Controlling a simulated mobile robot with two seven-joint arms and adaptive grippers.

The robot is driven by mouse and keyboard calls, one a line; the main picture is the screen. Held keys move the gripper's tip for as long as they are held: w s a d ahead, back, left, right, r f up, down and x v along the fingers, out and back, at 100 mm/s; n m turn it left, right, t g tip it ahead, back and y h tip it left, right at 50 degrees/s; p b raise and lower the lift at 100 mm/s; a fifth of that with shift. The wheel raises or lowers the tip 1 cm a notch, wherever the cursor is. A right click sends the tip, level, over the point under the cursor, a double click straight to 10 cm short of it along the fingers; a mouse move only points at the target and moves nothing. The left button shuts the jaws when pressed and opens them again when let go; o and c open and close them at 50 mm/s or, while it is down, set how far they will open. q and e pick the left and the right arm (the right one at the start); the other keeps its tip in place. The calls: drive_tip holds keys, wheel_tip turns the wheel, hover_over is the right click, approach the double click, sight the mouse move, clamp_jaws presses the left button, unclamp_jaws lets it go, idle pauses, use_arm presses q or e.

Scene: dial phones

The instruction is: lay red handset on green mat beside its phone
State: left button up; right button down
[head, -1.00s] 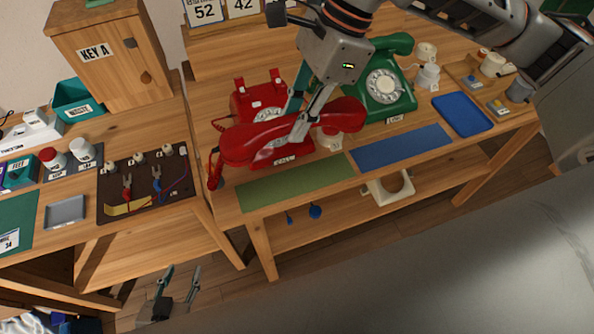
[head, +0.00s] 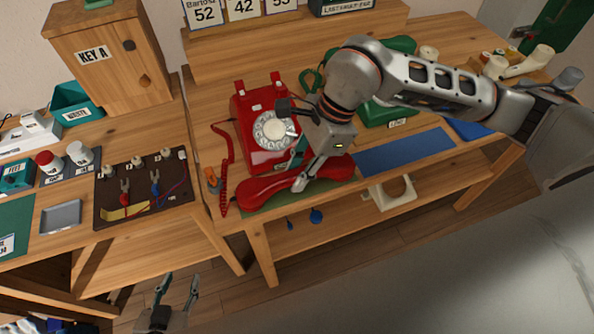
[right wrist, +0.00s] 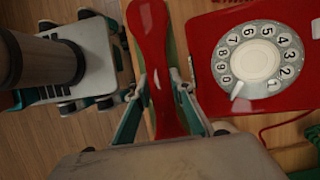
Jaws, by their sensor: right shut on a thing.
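The red handset (head: 268,190) lies lengthwise over the green mat (head: 318,190) in the head view, in front of the red phone (head: 262,120). My right gripper (head: 305,182) is shut on the handset's middle. The right wrist view shows the handset (right wrist: 158,75) between its fingers, with the dial phone (right wrist: 262,60) beside it. The handset covers most of the mat; whether it touches the mat or hovers just above, I cannot tell. The phone's cradle is empty. My left gripper (head: 177,290) is open and empty, low in front of the tables.
The blue mat (head: 405,152) to the right is bare. The green phone (head: 385,112) stands behind it, partly hidden by my right arm. The red coiled cord (head: 225,165) runs along the phone's left side. A tool board (head: 145,188) lies on the left table.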

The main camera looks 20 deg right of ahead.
drive_tip(key=shift+f, duration=0.1)
drive_tip(key=c, duration=1.8)
unclamp_jaws()
drive_tip(key=shift+o, duration=0.2)
drive_tip(key=v, duration=1.2)
drive_tip(key=shift+p, duration=0.3)
